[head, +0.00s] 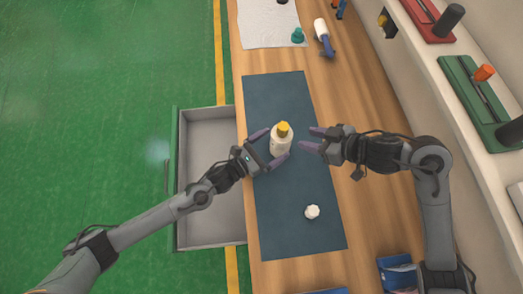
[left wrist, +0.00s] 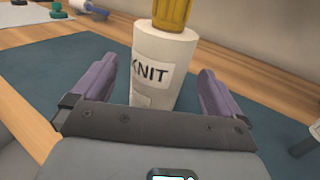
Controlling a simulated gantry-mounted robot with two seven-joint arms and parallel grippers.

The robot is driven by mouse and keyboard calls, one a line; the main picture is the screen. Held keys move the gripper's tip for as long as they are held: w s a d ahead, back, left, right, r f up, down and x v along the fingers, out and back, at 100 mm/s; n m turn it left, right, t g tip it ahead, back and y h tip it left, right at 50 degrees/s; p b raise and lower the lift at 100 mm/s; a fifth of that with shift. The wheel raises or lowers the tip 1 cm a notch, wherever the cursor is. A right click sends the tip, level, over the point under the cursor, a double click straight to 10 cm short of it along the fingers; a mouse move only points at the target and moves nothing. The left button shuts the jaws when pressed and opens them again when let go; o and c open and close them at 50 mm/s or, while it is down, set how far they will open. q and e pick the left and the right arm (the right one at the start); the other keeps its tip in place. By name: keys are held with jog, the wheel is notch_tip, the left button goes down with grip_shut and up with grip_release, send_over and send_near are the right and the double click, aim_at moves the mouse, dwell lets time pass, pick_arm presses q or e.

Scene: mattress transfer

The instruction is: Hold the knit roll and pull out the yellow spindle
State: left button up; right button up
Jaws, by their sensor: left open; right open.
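The knit roll (head: 281,144) stands upright on the dark blue mat (head: 290,235). It is a white cylinder, and its KNIT label reads in the left wrist view (left wrist: 170,52). The yellow spindle (head: 283,128) sticks out of its top; in the left wrist view the spindle (left wrist: 173,13) is cut off by the upper edge. My left gripper (head: 272,147) is open, with its purple fingers on either side of the roll; contact cannot be made out. My right gripper (head: 308,140) is open and empty, just right of the roll and apart from it.
A small white piece (head: 312,212) lies on the mat nearer the front. A grey open drawer (head: 210,240) juts out left of the wooden bench (head: 337,115). A teal object (head: 298,35) and a white-and-blue tool (head: 323,37) lie at the back. Shelf fixtures (head: 480,95) stand right.

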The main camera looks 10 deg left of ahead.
aim_at(285, 137)
pick_arm(q)
jog(key=shift+x, duration=2.7)
jog(key=shift+c, duration=0.2)
jog(key=c, duration=1.2)
pick_arm(e)
jog(key=o, duration=0.4)
